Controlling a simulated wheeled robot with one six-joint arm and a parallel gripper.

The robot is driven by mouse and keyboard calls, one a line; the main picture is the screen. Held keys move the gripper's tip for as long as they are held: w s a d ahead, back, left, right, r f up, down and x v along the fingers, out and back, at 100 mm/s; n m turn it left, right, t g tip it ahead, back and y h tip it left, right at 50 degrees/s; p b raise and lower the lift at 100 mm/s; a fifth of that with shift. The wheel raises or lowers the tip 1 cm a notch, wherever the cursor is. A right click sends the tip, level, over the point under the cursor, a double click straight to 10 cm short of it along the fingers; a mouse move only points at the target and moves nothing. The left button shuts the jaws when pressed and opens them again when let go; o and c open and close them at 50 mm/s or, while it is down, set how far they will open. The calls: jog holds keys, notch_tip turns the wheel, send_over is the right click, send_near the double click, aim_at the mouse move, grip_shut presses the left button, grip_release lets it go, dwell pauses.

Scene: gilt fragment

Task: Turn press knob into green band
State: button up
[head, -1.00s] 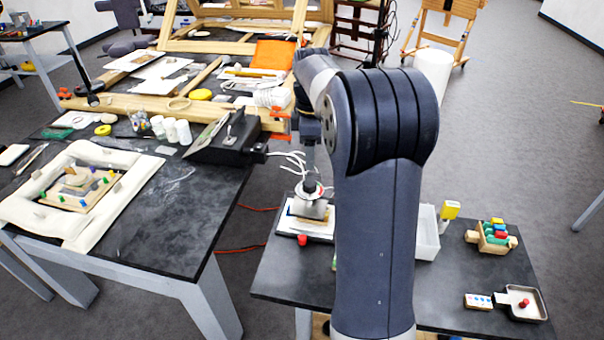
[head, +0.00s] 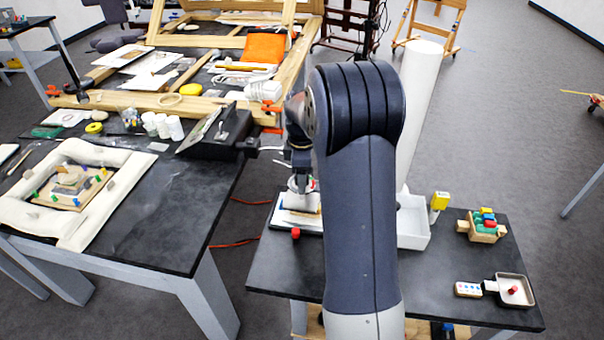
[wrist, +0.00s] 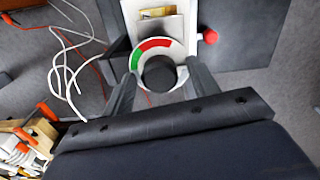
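The press (head: 299,212) stands on the small dark table, partly behind my arm. In the wrist view its round black knob (wrist: 159,75) sits on a white dial (wrist: 180,54) with a red band (wrist: 154,44) and a green band (wrist: 134,61). The green band is to the left of the red one. No pointer mark on the knob can be made out. My gripper (wrist: 160,82) is open, with one finger on each side of the knob and gaps showing between. In the head view my gripper (head: 300,172) is above the press, and the knob is hidden.
A red knob (head: 295,233) sticks out at the press's front. White cables (wrist: 66,60) hang left of the dial.

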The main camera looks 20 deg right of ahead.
jog(key=c, duration=0.9)
jog(key=shift+m, duration=0.3)
